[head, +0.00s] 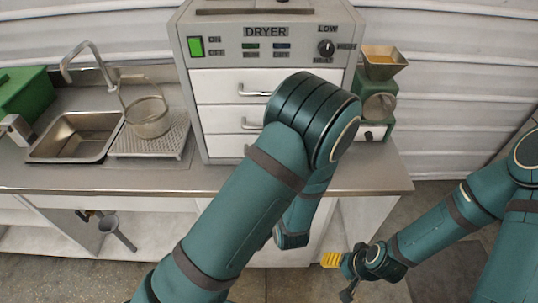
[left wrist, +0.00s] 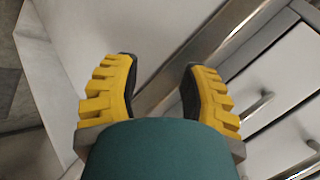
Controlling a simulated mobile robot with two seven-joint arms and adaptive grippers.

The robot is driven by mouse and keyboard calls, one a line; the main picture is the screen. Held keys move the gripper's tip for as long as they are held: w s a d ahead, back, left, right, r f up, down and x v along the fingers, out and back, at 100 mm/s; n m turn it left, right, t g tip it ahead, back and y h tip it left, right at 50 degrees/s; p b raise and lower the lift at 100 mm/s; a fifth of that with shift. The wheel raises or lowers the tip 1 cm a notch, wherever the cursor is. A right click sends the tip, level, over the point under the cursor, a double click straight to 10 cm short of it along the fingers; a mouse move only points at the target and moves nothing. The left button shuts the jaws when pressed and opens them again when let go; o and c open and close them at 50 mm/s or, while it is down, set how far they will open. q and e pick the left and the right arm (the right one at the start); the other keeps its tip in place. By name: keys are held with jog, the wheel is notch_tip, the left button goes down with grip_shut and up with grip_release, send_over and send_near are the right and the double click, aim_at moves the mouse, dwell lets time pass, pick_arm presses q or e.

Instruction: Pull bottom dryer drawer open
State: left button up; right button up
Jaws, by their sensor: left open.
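The grey dryer (head: 270,20) stands on the counter in the head view, with white drawers stacked in its front. The bottom drawer (head: 222,147) shows only in part; my left arm covers its right part, and its handle is hidden. Two bar handles show on the drawers above. My left gripper is hidden in the head view. In the left wrist view my left gripper (left wrist: 158,92) is open, its yellow-padded fingers apart with nothing between them. A drawer handle (left wrist: 258,105) shows to its right, apart from the fingers. My right gripper (head: 340,261) is low at the right; its jaw state is unclear.
The steel counter edge (head: 100,188) runs below the dryer. A sink (head: 75,135) and a glass vessel (head: 149,118) on a perforated tray stand left. A green device with a hopper (head: 384,65) stands close at the dryer's right. Floor is free at the lower right.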

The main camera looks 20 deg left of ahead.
pick_arm(q)
notch_tip(320, 180, up, 12)
jog(key=w+d+m+t+y, duration=0.3)
jog(key=m+t+y, duration=0.1)
jog(key=t+y, duration=0.1)
jog(key=b+x, duration=0.1)
jog(key=x, duration=0.5)
jog(key=b+x, duration=0.1)
jog(key=x, duration=0.6)
jog(key=shift+a+f, duration=0.1)
jog(key=shift+a, duration=0.3)
grip_shut()
